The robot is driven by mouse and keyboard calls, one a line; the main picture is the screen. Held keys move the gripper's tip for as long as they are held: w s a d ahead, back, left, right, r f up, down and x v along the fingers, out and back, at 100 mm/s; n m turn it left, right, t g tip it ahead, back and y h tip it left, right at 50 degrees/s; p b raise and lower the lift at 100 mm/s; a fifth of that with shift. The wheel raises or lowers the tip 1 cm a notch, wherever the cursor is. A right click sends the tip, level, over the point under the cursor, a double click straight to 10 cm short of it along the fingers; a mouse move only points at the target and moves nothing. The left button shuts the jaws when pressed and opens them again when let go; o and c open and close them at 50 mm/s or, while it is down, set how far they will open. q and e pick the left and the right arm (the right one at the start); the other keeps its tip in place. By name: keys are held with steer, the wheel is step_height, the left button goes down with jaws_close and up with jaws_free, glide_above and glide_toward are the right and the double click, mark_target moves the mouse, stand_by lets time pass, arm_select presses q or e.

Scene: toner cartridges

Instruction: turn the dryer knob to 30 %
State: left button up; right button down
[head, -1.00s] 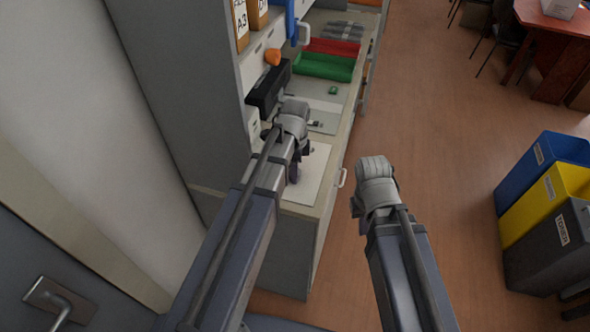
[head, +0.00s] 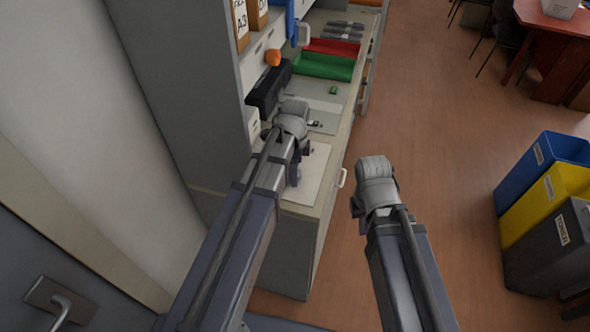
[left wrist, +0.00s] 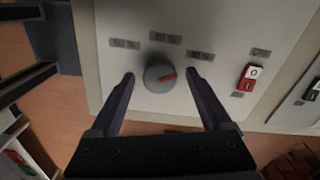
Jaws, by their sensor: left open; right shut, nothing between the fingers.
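In the left wrist view a round grey knob (left wrist: 159,77) with a red pointer mark sits on a pale panel (left wrist: 222,22). The red mark points right and slightly up in that view. Small labels surround the knob, too small to read surely. My left gripper (left wrist: 160,75) is open, one finger on each side of the knob, with gaps visible; I cannot tell its height over the panel. In the head view my left gripper (head: 297,168) is over the pale panel on the counter and the knob is hidden. My right gripper (head: 359,210) is shut and empty over the floor.
A red-and-white rocker switch (left wrist: 248,78) is right of the knob. Farther along the counter are a green tray (head: 323,66) and a red tray (head: 333,47). A black box (head: 268,90) stands behind my left gripper. Bins (head: 548,205) stand at the right; the floor between is clear.

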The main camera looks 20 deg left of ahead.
arm_select(q)
steer(key=shift+r+p, duration=3.8)
steer(key=shift+r, duration=0.1)
steer(key=shift+s+d+f, duration=0.1)
steer(key=s+d+f+n+y+b, duration=0.1)
steer(key=s+d+f+n+b, duration=0.1)
steer(key=s+d+n, duration=0.8)
steer(key=shift+s+n, duration=0.9)
steer(key=shift+s, duration=1.15)
